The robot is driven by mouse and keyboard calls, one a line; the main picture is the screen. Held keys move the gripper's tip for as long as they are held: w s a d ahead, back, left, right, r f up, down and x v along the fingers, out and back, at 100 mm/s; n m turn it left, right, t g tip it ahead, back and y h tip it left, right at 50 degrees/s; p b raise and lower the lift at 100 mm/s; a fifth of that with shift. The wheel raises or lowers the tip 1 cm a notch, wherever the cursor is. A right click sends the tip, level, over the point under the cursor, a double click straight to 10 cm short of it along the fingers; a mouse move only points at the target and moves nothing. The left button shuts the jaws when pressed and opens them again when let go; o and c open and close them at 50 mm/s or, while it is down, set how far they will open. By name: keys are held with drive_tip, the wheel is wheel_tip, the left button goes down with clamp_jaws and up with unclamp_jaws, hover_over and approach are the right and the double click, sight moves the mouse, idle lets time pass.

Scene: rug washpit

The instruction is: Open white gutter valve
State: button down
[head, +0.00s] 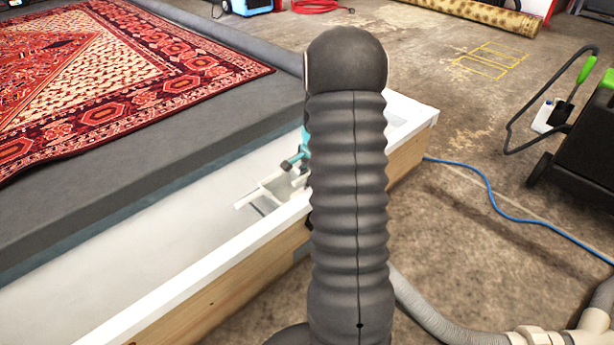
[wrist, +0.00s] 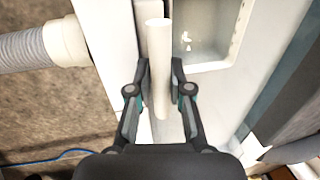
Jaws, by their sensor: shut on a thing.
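The white gutter valve shows in the wrist view as a pale round handle bar (wrist: 158,50), pointing roughly up and down the picture. My gripper (wrist: 160,75) has one finger on each side of the bar and is shut on it. The valve's body under the bar is hidden or cannot be told apart from the white wall. In the head view my arm covers most of this spot. Small white bars (head: 262,192) show just left of the arm inside the white gutter (head: 110,225), beside a teal part of my gripper; I cannot tell whether they belong to the valve.
A patterned red rug (head: 110,75) lies on the grey platform (head: 190,140) left of the gutter. A grey hose (wrist: 22,50) with a white collar (wrist: 66,42) meets the gutter's outside. A blue cable (head: 500,210) and black machine (head: 580,150) are on the right floor.

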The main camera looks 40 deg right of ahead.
drive_tip(key=shift+r, duration=0.1)
wheel_tip(320, 180, up, 5)
drive_tip(key=p, duration=0.4)
drive_tip(key=shift+w+r, duration=0.1)
drive_tip(key=shift+r, duration=0.1)
drive_tip(key=shift+f, duration=0.1)
drive_tip(key=c, duration=1.1)
unclamp_jaws()
drive_tip(key=r, duration=0.4)
drive_tip(key=s+r, duration=0.1)
drive_tip(key=r, duration=0.2)
drive_tip(key=s+r, duration=0.1)
drive_tip(key=r, duration=0.3)
drive_tip(key=shift+s+d+r, duration=0.15)
drive_tip(key=shift+s+r, duration=0.05)
drive_tip(key=shift+r, duration=0.15)
